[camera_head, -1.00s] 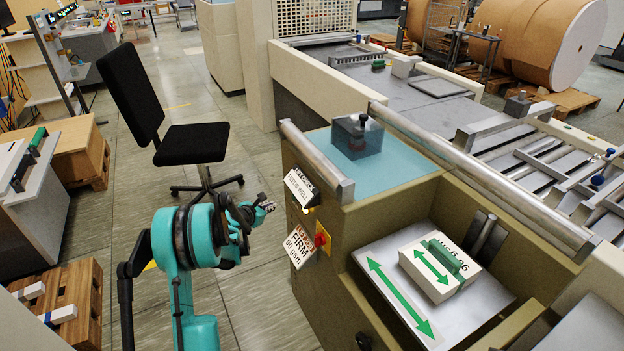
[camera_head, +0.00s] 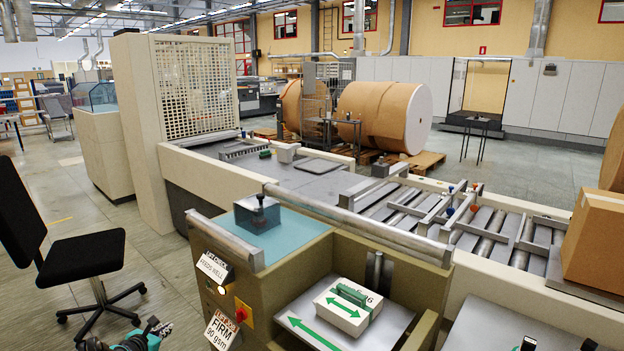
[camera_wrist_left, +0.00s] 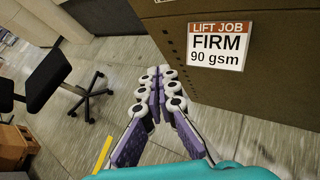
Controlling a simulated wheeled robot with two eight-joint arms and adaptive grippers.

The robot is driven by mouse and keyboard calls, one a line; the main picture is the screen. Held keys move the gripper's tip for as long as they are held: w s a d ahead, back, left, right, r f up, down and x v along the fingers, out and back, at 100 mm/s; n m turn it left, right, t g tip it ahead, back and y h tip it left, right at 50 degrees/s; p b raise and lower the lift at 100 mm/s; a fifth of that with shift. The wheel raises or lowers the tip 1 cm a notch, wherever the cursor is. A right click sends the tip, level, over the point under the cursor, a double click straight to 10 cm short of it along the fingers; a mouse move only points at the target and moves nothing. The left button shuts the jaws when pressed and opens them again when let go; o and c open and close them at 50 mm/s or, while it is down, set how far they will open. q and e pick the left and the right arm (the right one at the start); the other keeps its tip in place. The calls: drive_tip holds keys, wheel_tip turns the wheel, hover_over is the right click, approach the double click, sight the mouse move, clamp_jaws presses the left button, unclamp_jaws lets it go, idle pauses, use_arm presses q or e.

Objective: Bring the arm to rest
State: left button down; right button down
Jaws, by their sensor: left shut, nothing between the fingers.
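My left gripper (camera_head: 150,330) shows at the bottom left of the head view, low beside the machine's front corner. The left wrist view shows its two fingers (camera_wrist_left: 158,95) together, with nothing between them. Beyond the fingers are the floor and the side of the machine with its "LIFT JOB FIRM 90 gsm" label (camera_wrist_left: 219,47). The fingers look apart from the machine. Most of my left arm is out of the head view. I do not make out my right gripper.
A black office chair (camera_head: 85,255) stands left of the machine (camera_head: 262,300). A white block with a green arrow (camera_head: 342,307) lies on the metal plate. Large paper rolls (camera_head: 385,115) stand behind the roller conveyor, and a cardboard box (camera_head: 597,245) sits at right.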

use_arm(q)
drive_tip(key=s+d+r+m+g, duration=0.2)
drive_tip(key=s+d+r+m, duration=0.5)
drive_tip(key=d, duration=0.3)
drive_tip(key=s+d+r+m+g, duration=0.1)
drive_tip(key=s+d+r+m, duration=0.4)
drive_tip(key=d+r+m, duration=0.3)
drive_tip(key=s+d+f+m+g, duration=0.1)
drive_tip(key=s+d+m, duration=0.4)
drive_tip(key=s+m, duration=0.3)
drive_tip(key=s+d+f+m+g, duration=0.1)
drive_tip(key=s+d+m, duration=0.4)
drive_tip(key=s+m, duration=0.4)
drive_tip(key=s, duration=0.6)
drive_tip(key=shift+s+f+y, duration=0.3)
drive_tip(key=shift+s+f, duration=0.1)
idle(0.7)
